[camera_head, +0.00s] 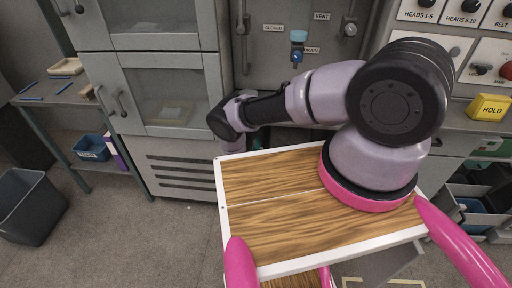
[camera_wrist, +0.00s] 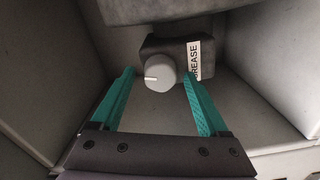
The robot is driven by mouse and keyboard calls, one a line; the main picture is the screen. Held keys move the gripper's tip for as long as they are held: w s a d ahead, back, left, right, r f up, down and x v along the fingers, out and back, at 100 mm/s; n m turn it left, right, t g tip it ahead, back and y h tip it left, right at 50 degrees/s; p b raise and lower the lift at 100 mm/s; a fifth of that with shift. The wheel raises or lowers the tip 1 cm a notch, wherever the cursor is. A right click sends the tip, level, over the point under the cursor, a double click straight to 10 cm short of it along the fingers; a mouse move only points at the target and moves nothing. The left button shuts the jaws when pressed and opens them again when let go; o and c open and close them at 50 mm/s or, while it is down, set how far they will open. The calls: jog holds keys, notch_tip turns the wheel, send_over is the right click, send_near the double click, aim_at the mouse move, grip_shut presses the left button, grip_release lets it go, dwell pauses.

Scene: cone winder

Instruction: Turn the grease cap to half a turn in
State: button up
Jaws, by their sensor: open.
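The grease cap (camera_wrist: 160,73) is a round grey knob with a white pointer line, in the wrist view. The line points to the left in that picture. The cap sits on a dark block beside a white label reading GREASE (camera_wrist: 194,60). My gripper (camera_wrist: 158,82) is open, with its two teal fingers on either side of the cap. Whether the fingertips touch the cap is not clear, but a gap shows on both sides. In the head view my arm reaches toward the machine front, and the cap and fingers are hidden there.
Pale walls (camera_wrist: 273,85) enclose the cap on the sides, and a dark body overhangs it. In the head view, a glass-doored cabinet (camera_head: 165,90) stands left of my arm. A yellow HOLD block (camera_head: 489,108) and switch panels are at right. A bin (camera_head: 32,205) stands far left.

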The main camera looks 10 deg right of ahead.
grip_shut()
jog(key=shift+m, duration=0.8)
grip_release()
jog(key=shift+s, duration=0.15)
jog(key=v, duration=1)
jog(key=shift+s, duration=0.3)
jog(key=shift+a, duration=0.1)
